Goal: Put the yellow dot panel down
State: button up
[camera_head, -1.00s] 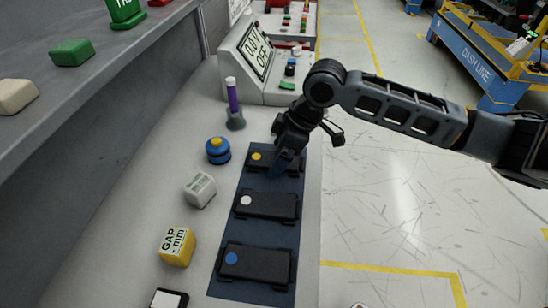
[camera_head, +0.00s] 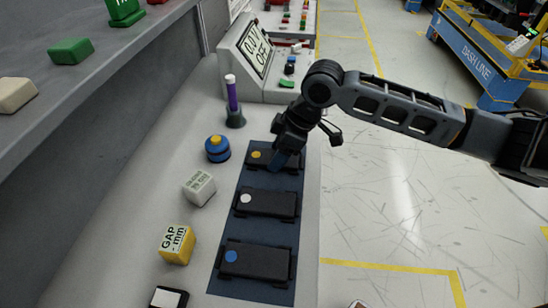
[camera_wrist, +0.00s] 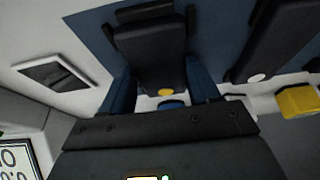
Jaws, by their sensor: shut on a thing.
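The yellow dot panel (camera_head: 258,156) is a flat black panel with a yellow dot near its left end. It is at the far end of the dark blue mat (camera_head: 270,180), at its place in the row. My gripper (camera_head: 283,162) is over its right part, shut on it. In the wrist view, the panel (camera_wrist: 150,62) lies between the two blue fingers, with its yellow dot towards the wrist. The fingers hide part of the panel in the head view. I cannot tell whether it rests fully on the mat.
A white dot panel (camera_head: 266,204) and a blue dot panel (camera_head: 254,262) lie nearer on the mat. Left stand a blue knob-like piece (camera_head: 217,150), a white block (camera_head: 199,188) and a yellow gap block (camera_head: 177,244). A purple tube (camera_head: 231,96) and a display box (camera_head: 252,50) are behind.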

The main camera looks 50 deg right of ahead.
jog(key=shift+r, duration=0.1)
jog(key=shift+r, duration=0.55)
notch_tip(320, 180, up, 3)
jog(key=shift+f+b, duration=0.1)
jog(key=shift+b, duration=0.4)
jog(key=s+d+r+b, duration=0.2)
jog(key=d+r, duration=0.5)
jog(key=d, duration=0.4)
jog(key=shift+s+d, duration=0.15)
jog(key=shift+s, duration=0.45)
